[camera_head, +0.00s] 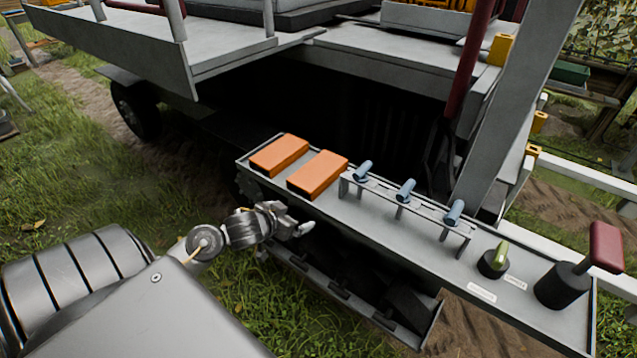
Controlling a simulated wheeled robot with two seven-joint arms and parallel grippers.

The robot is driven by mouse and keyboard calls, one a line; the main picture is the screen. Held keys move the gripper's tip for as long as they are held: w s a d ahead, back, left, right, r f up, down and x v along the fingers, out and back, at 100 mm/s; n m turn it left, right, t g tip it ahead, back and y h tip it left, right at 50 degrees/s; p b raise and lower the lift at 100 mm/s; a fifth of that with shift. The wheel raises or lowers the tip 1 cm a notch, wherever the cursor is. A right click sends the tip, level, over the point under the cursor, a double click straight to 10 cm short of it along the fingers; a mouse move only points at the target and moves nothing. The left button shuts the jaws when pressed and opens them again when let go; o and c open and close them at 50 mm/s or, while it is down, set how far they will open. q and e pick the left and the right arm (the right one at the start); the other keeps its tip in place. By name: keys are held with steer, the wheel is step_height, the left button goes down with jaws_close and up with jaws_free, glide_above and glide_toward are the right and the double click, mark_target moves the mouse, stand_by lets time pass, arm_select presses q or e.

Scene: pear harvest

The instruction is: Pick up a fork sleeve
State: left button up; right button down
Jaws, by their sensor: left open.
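Two orange rectangular blocks, which look like the fork sleeves, lie side by side on a grey metal shelf (375,222). The left orange sleeve (279,155) is at the shelf's left end. The right orange sleeve (317,175) lies just beside it, with a narrow gap between them. My left gripper (297,222) is open, with nothing seen between its fingers. It is near the shelf's front edge, lower in the picture than the right sleeve and apart from both sleeves. My right gripper is not in view.
Several blue-grey cylinders (405,189) stand on a small rack right of the sleeves. Further right are a green knob (500,254) and a red-handled lever (606,246). A grey platform (225,50) overhangs behind the shelf. Grass (190,200) lies left of the shelf.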

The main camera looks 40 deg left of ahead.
arm_select(q)
steer(key=shift+t, duration=0.6)
steer(key=r, duration=0.4)
steer(key=shift+w+r, duration=0.1)
steer(key=shift+w, duration=0.2)
steer(key=t+h, duration=0.1)
glide_toward(317, 170)
steer(key=b+x, duration=0.1)
steer(key=x, duration=0.1)
steer(key=shift+w+d, duration=0.1)
steer(key=shift+w, duration=0.15)
steer(key=shift+w+f, duration=0.25)
steer(key=shift+w, duration=0.1)
steer(key=shift+w+f, duration=0.1)
steer(key=shift+w, duration=0.15)
steer(key=x, duration=0.4)
steer(key=shift+w+f, duration=0.15)
steer(key=shift+w, duration=0.1)
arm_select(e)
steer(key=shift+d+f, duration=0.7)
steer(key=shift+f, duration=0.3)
